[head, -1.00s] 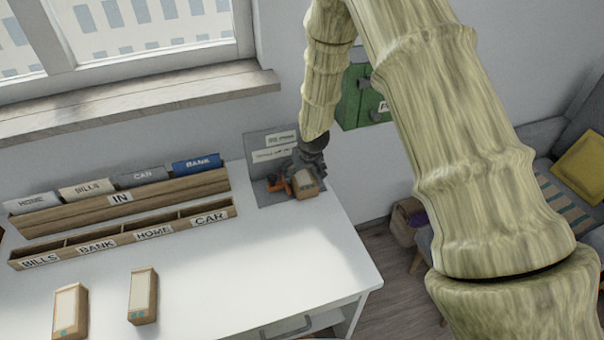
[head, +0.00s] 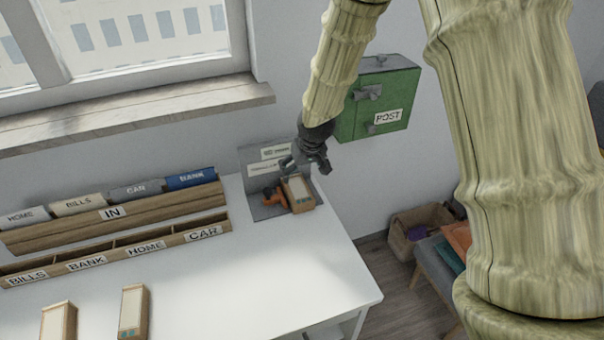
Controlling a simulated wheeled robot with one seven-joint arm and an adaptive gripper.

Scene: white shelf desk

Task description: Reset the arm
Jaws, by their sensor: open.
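My gripper (head: 306,163) is at the back right corner of the white desk (head: 230,280), close above a small tan box with a pale top (head: 297,193). Its fingers are apart, and I see nothing held between them. Whether a finger touches the box I cannot tell. The box rests on a grey stand (head: 262,212) with a labelled upright back plate, next to an orange object (head: 270,197). My arm comes down from the top of the view and covers much of the right side.
A wooden IN rack (head: 150,212) with labelled folders and a sorter (head: 120,252) stand at the desk's back left. A green POST box (head: 390,105) hangs right of my gripper. The desk's right front is clear.

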